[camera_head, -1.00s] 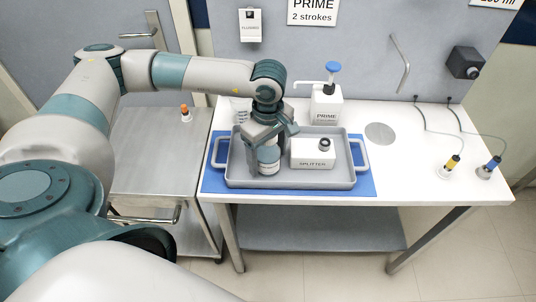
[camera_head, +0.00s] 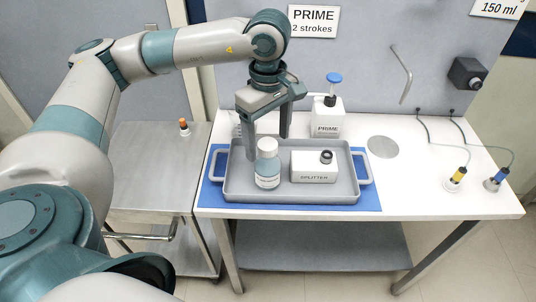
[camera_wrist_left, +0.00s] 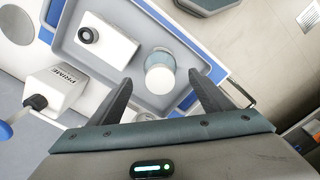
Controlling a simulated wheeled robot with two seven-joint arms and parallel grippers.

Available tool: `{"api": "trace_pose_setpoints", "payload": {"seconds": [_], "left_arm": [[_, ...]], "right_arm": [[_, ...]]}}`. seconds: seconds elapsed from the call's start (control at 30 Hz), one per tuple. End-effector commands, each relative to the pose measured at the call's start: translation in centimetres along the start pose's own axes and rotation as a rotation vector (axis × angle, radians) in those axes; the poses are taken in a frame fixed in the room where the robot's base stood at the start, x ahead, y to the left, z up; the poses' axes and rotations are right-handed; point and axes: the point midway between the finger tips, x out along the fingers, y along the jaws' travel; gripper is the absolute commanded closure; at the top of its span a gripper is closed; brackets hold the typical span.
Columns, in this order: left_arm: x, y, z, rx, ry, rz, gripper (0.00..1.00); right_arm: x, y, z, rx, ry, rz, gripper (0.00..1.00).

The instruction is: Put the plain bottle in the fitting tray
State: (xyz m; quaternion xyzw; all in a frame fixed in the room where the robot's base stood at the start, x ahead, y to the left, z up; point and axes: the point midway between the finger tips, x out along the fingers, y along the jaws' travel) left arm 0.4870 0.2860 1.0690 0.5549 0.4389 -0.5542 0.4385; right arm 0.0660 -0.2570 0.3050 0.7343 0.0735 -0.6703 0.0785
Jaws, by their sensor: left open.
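A bottle (camera_head: 267,164) with a white cap and a blue-grey band stands upright in the left part of the grey tray (camera_head: 330,196). It also shows in the left wrist view (camera_wrist_left: 160,74), apart from the fingers. A white box marked SPLITTER (camera_head: 313,168) sits beside it in the tray; it shows too in the left wrist view (camera_wrist_left: 100,42). My left gripper (camera_head: 267,142) is open and empty, raised above and behind the bottle. Its two dark fingers (camera_wrist_left: 160,95) point toward the bottle without touching it. My right gripper is not in view.
The tray lies on a blue mat (camera_head: 215,198) on a white table. Behind it stands a white PRIME pump bottle (camera_head: 327,118) with a blue top. Cabled yellow (camera_head: 456,178) and blue (camera_head: 496,179) connectors stand at right. A steel cart (camera_head: 150,165) holds a small orange-capped vial (camera_head: 184,126).

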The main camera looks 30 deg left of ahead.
Motion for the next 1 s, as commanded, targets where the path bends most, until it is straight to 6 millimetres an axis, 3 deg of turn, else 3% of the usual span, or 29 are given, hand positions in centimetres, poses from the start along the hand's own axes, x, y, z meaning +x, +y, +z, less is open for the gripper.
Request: {"api": "trace_pose_setpoints", "payload": {"seconds": [0.23, 1.0], "left_arm": [[-1.4, 0.0, 0.0, 0.0, -0.001, 0.0, 0.28], [-1.4, 0.0, 0.0, 0.0, 0.0, 0.0, 0.28]], "right_arm": [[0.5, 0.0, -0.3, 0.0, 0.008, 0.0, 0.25], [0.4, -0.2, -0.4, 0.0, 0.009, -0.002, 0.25]]}}
